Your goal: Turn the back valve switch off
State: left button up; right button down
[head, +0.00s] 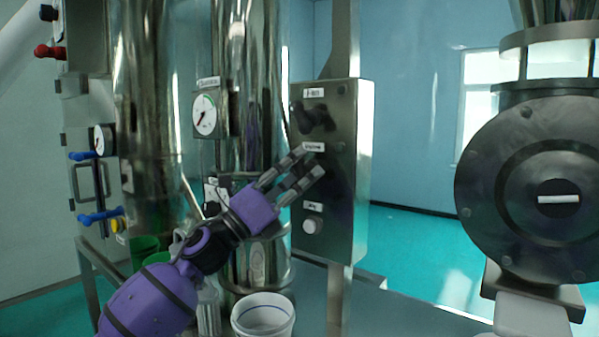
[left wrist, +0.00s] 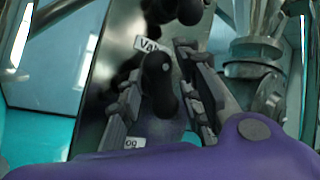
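A steel control box (head: 349,170) stands in the middle of the head view with several labelled controls on its front face. A black knob (head: 308,117) is at its upper part, with a white label (head: 312,147) below it. My left gripper (head: 307,167) is in front of the middle of the box and hides what is there. In the left wrist view, a black switch knob (left wrist: 158,84) sits under a label starting "Va" (left wrist: 147,45). My left gripper's fingers (left wrist: 162,98) are open on either side of this knob, with visible gaps. My right gripper is not in view.
A pale round button (head: 312,225) is low on the box. A pressure gauge (head: 204,113) and shiny steel cylinders stand left of it. A white bucket (head: 262,315) is below. A big dark round machine part (head: 490,190) stands at right. Open floor (head: 420,240) lies between.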

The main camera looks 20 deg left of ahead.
pick_arm(q)
jog(key=v, duration=1.2)
jog(key=shift+f, duration=0.15)
